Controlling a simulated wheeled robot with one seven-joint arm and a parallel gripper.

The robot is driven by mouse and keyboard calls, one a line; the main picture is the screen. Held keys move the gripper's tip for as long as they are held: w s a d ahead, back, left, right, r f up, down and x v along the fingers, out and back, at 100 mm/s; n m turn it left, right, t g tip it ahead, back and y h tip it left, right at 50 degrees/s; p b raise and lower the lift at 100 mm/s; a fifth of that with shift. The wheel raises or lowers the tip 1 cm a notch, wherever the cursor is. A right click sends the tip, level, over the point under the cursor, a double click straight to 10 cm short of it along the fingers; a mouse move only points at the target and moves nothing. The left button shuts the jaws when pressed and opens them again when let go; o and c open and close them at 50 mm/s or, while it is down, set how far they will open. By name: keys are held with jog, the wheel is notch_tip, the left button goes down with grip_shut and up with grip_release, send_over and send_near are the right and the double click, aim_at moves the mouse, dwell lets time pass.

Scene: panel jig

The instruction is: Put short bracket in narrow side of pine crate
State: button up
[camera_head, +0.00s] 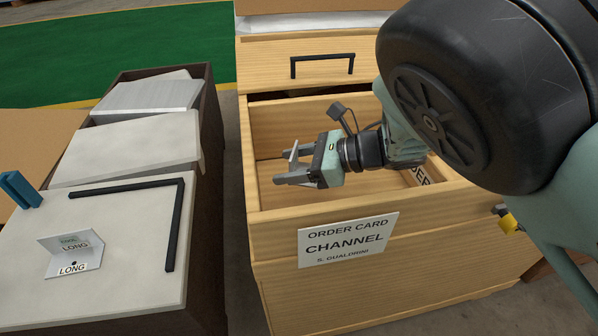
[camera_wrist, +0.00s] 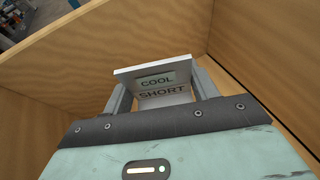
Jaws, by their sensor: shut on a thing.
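The pine crate (camera_head: 480,209) is open at the top, with an order card (camera_head: 347,239) reading CHANNEL on its front. My gripper (camera_head: 288,166) is inside the left part of the crate opening, pointing left. It is shut on the short bracket (camera_head: 294,151), a small pale angle piece. In the wrist view the short bracket (camera_wrist: 155,73) shows the words COOL and SHORT between my fingers (camera_wrist: 160,92), with wooden walls around it. My arm covers much of the crate's right side. I cannot tell where a divider splits it, or whether the bracket touches the floor.
Left of the crate stands a dark box (camera_head: 207,150) with pale panels. A wooden panel with a black handle (camera_head: 322,60) is behind the opening.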

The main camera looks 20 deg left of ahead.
jog(key=shift+f+b, duration=0.4)
jog(key=shift+f, duration=1.25)
jog(key=shift+f+b, duration=0.55)
jog(key=shift+f, duration=0.1)
jog(key=o, duration=1)
jog(key=shift+r, duration=0.15)
jog(key=shift+r+p, duration=0.35)
jog(key=shift+p, duration=0.1)
jog(key=p+v, duration=0.2)
jog(key=v, duration=1)
jog(key=shift+r+p, duration=0.2)
jog(key=shift+p, duration=0.15)
